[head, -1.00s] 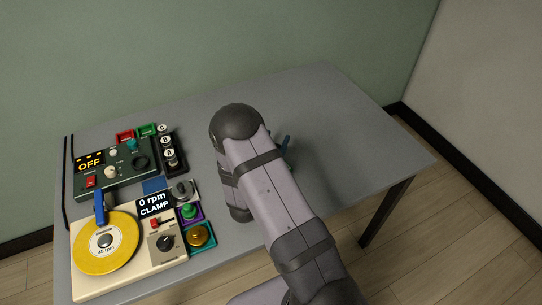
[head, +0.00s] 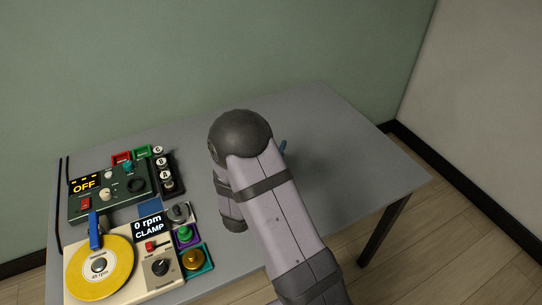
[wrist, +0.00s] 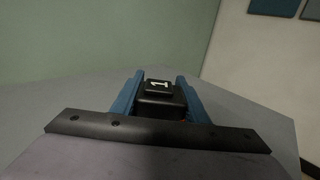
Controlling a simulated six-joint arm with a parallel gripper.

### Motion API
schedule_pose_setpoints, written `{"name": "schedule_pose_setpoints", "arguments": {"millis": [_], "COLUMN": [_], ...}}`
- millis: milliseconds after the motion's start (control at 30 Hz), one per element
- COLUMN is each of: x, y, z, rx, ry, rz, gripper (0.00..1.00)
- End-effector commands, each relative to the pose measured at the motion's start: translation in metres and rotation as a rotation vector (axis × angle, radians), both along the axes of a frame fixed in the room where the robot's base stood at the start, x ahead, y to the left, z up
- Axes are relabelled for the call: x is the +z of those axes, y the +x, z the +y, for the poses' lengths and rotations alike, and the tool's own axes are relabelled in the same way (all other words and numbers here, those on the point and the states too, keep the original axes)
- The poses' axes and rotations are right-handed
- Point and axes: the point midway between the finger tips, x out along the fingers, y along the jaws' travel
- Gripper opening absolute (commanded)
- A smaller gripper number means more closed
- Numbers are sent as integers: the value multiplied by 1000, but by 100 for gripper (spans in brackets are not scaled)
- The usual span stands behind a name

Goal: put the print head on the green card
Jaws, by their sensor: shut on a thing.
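A black block with a white "1" on top (wrist: 159,95), which looks like the print head, sits between the blue fingers of my gripper (wrist: 160,92) in the wrist view. The fingers are shut on its sides. In the head view my arm hides the block and most of the gripper; only a bit of blue finger (head: 283,146) shows to the right of the arm. The green card (head: 142,152) lies at the back left of the table, beside a red card (head: 121,158). My gripper is well to the right of it.
A dark green station reading "OFF" (head: 118,200) and a cream turntable unit with a yellow disc (head: 115,265) fill the table's left side. A black rack with lettered round tops (head: 172,188) stands near the green card. The grey table's right side (head: 360,165) is clear.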

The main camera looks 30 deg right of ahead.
Motion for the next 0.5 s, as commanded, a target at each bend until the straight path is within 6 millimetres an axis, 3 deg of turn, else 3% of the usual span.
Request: {"name": "schedule_pose_setpoints", "arguments": {"millis": [200, 500], "x": [26, 36], "y": [0, -1], "z": [0, 0], "rx": [0, 0], "ry": [0, -1], "rz": [-4, -1], "gripper": [8, 8]}}
